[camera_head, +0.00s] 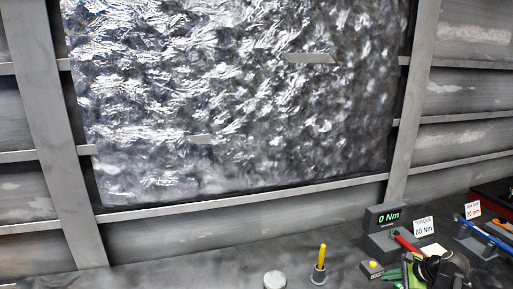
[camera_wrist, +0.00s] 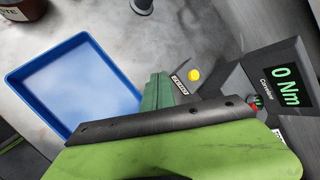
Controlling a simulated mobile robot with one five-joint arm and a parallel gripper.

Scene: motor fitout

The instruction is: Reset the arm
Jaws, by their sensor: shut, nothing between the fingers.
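My gripper (camera_wrist: 160,104) shows in the wrist view as green and black parts across the lower half. It is shut with nothing in it. Part of my dark and green arm end also shows at the lower right of the head view, over the bench.
A blue tray (camera_wrist: 20,78) lies at left in the wrist view, apparently empty. In the head view, a yellow-handled tool (camera_head: 321,256) stands upright beside a round pale-topped item (camera_head: 275,280). The display (camera_head: 387,217), a TORQUE 60 Nm card (camera_head: 424,227) and red and blue tools stand at right.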

